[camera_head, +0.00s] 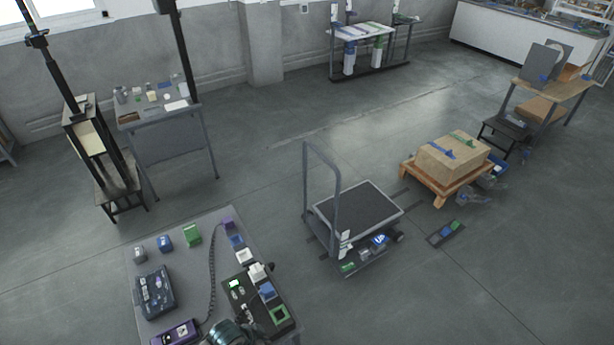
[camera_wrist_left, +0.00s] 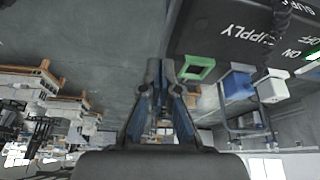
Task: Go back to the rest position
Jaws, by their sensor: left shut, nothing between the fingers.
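My left gripper (camera_wrist_left: 160,75) shows in the left wrist view. Its two fingers are together with nothing between them. The fingertips are in the air, beside the green square frame (camera_wrist_left: 197,67) in that picture, and nothing is held. In the head view, a dark rounded part at the bottom edge, by the grey table (camera_head: 190,255), may belong to my arm; I cannot tell, and no fingers are clear there. My right gripper is in neither view.
A dark panel (camera_wrist_left: 245,35) with white lettering is close to the left gripper, with a blue box (camera_wrist_left: 238,86) beside it. In the head view, a platform cart (camera_head: 358,208) stands right of the table. A pallet with a carton (camera_head: 452,158) is farther right.

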